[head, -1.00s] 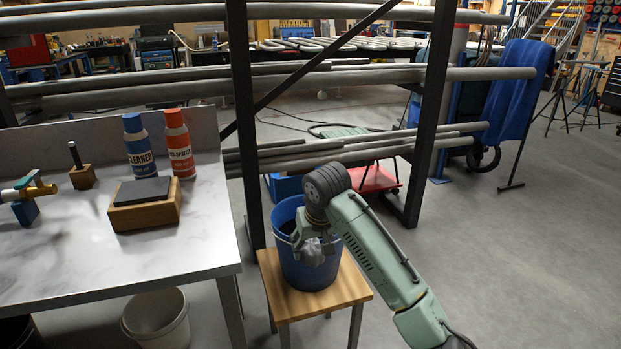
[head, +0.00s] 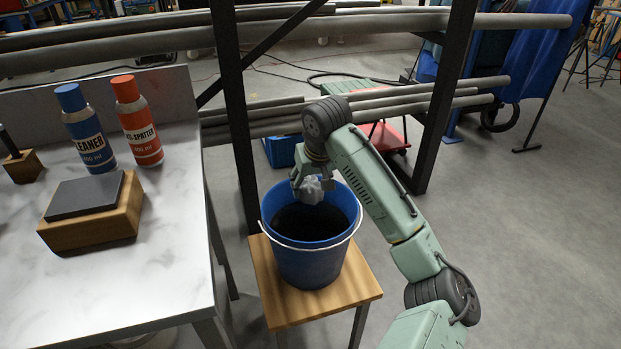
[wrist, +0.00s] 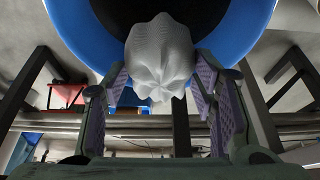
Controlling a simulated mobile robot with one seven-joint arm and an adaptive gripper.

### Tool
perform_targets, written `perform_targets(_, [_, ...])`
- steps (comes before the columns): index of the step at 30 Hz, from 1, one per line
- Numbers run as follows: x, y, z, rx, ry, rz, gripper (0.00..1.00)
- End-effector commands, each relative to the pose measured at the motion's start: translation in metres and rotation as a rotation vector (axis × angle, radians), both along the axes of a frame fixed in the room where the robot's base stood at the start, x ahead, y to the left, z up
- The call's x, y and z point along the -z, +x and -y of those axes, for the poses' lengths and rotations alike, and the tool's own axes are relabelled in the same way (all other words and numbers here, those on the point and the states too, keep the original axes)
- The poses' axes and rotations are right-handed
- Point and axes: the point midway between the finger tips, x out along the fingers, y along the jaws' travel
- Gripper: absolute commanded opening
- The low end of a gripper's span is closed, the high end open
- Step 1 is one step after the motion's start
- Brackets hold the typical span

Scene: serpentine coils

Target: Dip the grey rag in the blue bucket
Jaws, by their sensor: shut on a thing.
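The blue bucket (head: 305,262) stands upright on a small wooden stool, with a white handle and a dark inside. My gripper (head: 311,186) is at the far side of the bucket's mouth, level with or a little above the rim. It is shut on the grey rag (head: 312,191), which is bunched up between the fingers. In the wrist view the rag (wrist: 160,55) sits between my two purple-padded fingers, with the bucket's blue rim (wrist: 85,35) and dark opening behind it. The exact height of the rag over the dark inside is hard to tell.
The wooden stool (head: 270,287) carries the bucket. A marble-topped table (head: 140,275) at the left holds a block with a dark pad (head: 95,215), a blue cleaner can (head: 86,130) and a red can (head: 137,120). A pipe rack (head: 232,120) stands close behind. Floor at the right is open.

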Motion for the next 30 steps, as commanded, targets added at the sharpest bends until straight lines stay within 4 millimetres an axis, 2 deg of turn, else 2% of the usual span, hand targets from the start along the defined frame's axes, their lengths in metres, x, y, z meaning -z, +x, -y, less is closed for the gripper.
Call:
perform_targets(1, [0.011, 0.0, 0.0, 0.0, -0.001, 0.0, 0.3])
perform_targets(6, [0.032, 0.0, 0.0, 0.001, -0.001, 0.0, 0.3])
perform_targets(30, [0.122, 0.0, -0.001, 0.0, 0.002, -0.002, 0.3])
